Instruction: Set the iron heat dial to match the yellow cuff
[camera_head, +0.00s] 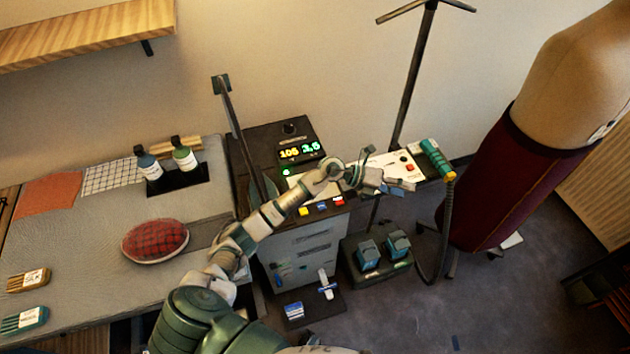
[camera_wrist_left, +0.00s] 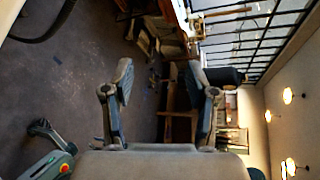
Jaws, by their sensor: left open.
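A black console (camera_head: 262,140) stands behind my left forearm. A dark round knob (camera_head: 289,128) sits near its back edge, above a lit display (camera_head: 301,151) with yellow and green digits. I cannot read the knob's setting. No yellow cuff can be made out for certain. My left gripper (camera_head: 388,171) is open and empty, to the right of the console, over or near a white panel with a red button (camera_head: 409,168). In the left wrist view its two fingers (camera_wrist_left: 168,82) stand apart with nothing between them. My right gripper is not in view.
A teal handle with a yellow end (camera_head: 437,158) and hose is at the right. A dress form (camera_head: 560,150) stands beyond it. The grey table (camera_head: 95,225) holds a plaid cushion (camera_head: 155,241), two bottles (camera_head: 183,157) and cloth swatches.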

